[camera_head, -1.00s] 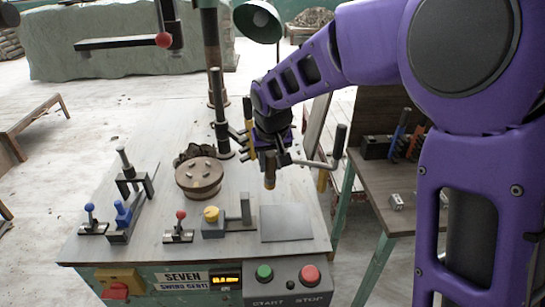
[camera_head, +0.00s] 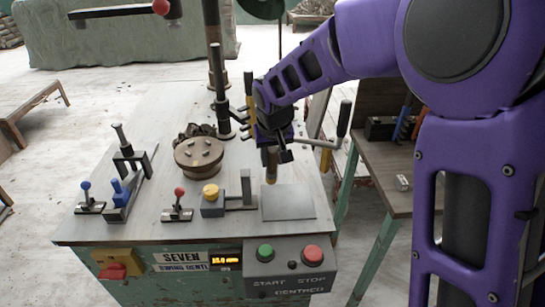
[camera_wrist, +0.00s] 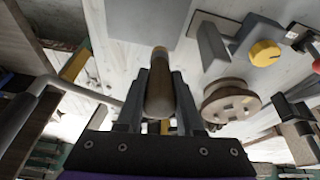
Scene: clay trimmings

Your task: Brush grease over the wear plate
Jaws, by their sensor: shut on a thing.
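The grey wear plate (camera_head: 287,203) lies flat at the front right of the machine table; part of it shows at the top of the wrist view (camera_wrist: 150,18). My gripper (camera_head: 272,148) is shut on a brush with a wooden handle (camera_wrist: 160,92), which also shows in the head view (camera_head: 271,165). The brush points down. Its lower end is at the plate's far left edge in the head view; I cannot tell whether it touches. Both fingers flank the handle in the wrist view. The bristles are hard to make out.
A yellow-knobbed fixture (camera_head: 211,193) stands just left of the plate, with a round brown part (camera_head: 199,157) behind it. Red (camera_head: 179,198) and blue (camera_head: 88,192) levers stand further left. A crank handle (camera_head: 343,122) is right of my gripper. The start-stop box (camera_head: 290,267) is in front.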

